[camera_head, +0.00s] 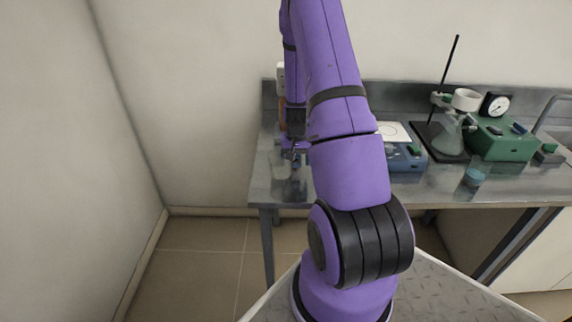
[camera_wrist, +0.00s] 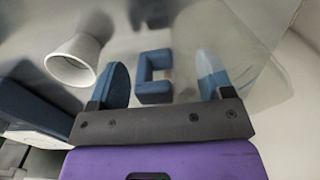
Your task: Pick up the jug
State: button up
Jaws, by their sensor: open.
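The jug seems to be the pale, see-through vessel (camera_head: 281,168) at the left end of the metal bench, partly hidden by my gripper. In the wrist view a blue, squared C-shaped handle (camera_wrist: 141,80) stands out, most likely the jug's; its clear body is hard to make out. My gripper (camera_wrist: 165,68) is open, with the handle between its two blue fingers and a visible gap on each side. In the head view my gripper (camera_head: 294,153) is low over the bench's left end, partly hidden by my arm.
The metal bench (camera_head: 262,187) stands against the wall. A blue-grey device with a white plate (camera_head: 404,157) is to the right. Farther right are a flask (camera_head: 450,134), a green device with a gauge (camera_head: 503,140) and a small blue item (camera_head: 474,177). A white hollow cone (camera_wrist: 68,72) is beside my gripper.

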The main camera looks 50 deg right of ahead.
jog(key=shift+c, duration=0.2)
jog(key=c, duration=1)
